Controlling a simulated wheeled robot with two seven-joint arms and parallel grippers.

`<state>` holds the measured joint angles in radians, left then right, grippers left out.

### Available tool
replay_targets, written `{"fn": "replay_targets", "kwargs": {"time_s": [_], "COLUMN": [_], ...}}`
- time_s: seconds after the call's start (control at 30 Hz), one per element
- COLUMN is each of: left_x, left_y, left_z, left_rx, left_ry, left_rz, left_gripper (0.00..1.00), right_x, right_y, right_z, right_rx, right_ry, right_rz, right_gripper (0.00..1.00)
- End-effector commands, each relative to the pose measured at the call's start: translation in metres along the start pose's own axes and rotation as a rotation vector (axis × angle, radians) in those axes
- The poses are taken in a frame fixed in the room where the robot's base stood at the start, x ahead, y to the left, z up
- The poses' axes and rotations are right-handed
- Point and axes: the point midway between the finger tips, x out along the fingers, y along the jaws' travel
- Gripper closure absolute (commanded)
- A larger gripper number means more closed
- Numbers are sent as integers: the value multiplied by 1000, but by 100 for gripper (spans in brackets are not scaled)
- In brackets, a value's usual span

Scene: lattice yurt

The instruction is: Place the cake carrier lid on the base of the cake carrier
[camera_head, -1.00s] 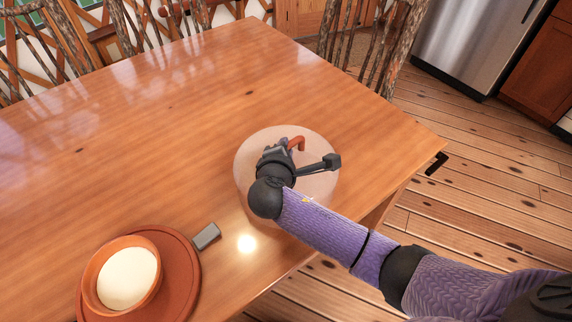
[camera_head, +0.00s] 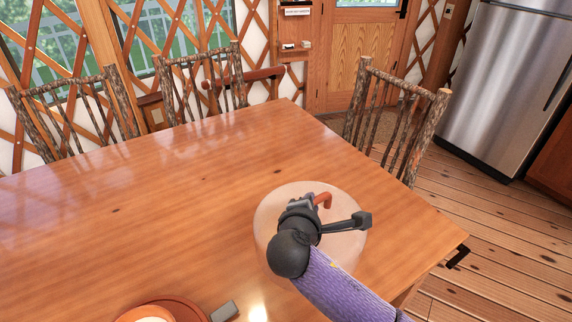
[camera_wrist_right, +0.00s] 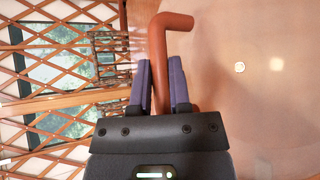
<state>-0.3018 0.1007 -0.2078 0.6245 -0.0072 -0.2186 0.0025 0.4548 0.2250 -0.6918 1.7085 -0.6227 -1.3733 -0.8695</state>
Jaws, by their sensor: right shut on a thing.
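The cake carrier lid (camera_head: 340,240) is a pale, translucent round dome with an orange-red bent handle (camera_head: 324,199). It is near the table's right side; I cannot tell whether it touches the table. My right gripper (camera_head: 308,203) is over the lid, shut on the handle. In the right wrist view the handle (camera_wrist_right: 172,22) rises between the two fingers (camera_wrist_right: 160,85), with the lid's pale surface (camera_wrist_right: 250,110) beside it. The cake carrier base (camera_head: 183,304) is a terracotta round plate at the bottom edge, mostly cut off. A bowl-like orange piece with pale contents (camera_head: 146,314) sits on it.
A small grey block (camera_head: 224,311) lies on the table just right of the base. The wooden table (camera_head: 150,220) is otherwise clear. Rustic chairs (camera_head: 400,120) stand along its far sides. A steel fridge (camera_head: 500,85) stands at the back right.

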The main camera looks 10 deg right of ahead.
Motion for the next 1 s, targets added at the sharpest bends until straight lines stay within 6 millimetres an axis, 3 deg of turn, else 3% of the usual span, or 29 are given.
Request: {"fn": "replay_targets", "kwargs": {"time_s": [0.07,0.17,0.33,0.5,1.0], "left_x": [0,0,1,0,-5], "left_y": [0,0,0,1,1], "left_z": [0,0,1,2,0], "left_rx": [-1,-1,-2,-3,-3], "left_ry": [0,-1,-3,-5,-1], "left_rz": [0,0,1,1,2], "left_gripper": [41,41,41,41,41], "right_x": [-7,-35,-95,-127,-127], "right_y": [2,3,1,-6,-2], "right_z": [1,5,37,66,72], "right_rx": [-3,-12,-7,14,18], "right_ry": [3,9,-8,-27,-43], "right_rz": [5,19,17,-13,-20], "right_gripper": [100,100,100,100,100]}}
